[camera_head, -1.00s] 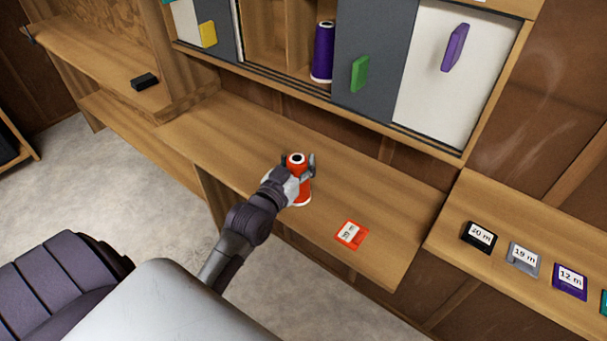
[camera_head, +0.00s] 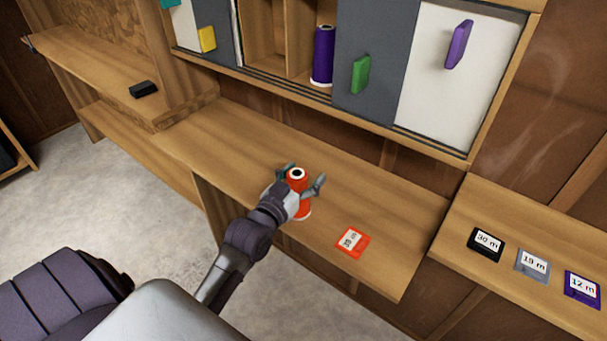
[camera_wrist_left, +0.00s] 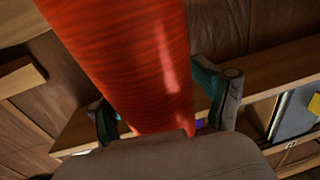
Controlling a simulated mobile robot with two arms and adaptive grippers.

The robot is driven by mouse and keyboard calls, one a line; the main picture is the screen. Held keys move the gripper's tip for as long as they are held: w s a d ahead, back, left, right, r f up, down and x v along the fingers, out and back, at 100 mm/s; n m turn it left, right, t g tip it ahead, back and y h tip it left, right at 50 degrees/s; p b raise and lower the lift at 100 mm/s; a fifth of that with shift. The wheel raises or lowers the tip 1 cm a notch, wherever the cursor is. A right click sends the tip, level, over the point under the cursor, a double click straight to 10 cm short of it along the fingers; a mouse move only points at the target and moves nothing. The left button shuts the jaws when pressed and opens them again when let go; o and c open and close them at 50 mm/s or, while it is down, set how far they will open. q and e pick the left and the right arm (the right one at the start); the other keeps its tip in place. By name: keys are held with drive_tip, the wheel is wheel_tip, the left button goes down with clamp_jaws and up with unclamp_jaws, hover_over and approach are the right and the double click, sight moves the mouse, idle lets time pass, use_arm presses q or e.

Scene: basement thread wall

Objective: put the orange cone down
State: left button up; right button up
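The orange cone (camera_head: 299,186), a red-orange thread spool with a white base rim, stands upright on the wooden shelf (camera_head: 235,140) in the head view. My left gripper (camera_head: 303,174) is at the cone, its fingers spread on either side and apart from it. In the left wrist view the cone (camera_wrist_left: 135,55) fills the middle, between the open fingers of the left gripper (camera_wrist_left: 160,100), with gaps showing at both sides. The gripper hides part of the cone's near left side in the head view. My right gripper is not in view.
An orange label card (camera_head: 352,242) lies on the shelf right of the cone. Black (camera_head: 485,243), grey (camera_head: 532,263) and purple (camera_head: 582,286) cards lie on the right shelf. A purple spool (camera_head: 323,55) stands in the wall cabinet above. The shelf left of the cone is clear.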

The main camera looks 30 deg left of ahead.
use_arm(q)
drive_tip(key=shift+r, duration=0.1)
drive_tip(key=s+b, duration=0.1)
drive_tip(key=s, duration=1.1)
drive_tip(key=shift+d+b, duration=0.25)
drive_tip(key=shift+b, duration=0.15)
drive_tip(key=shift+r, duration=0.1)
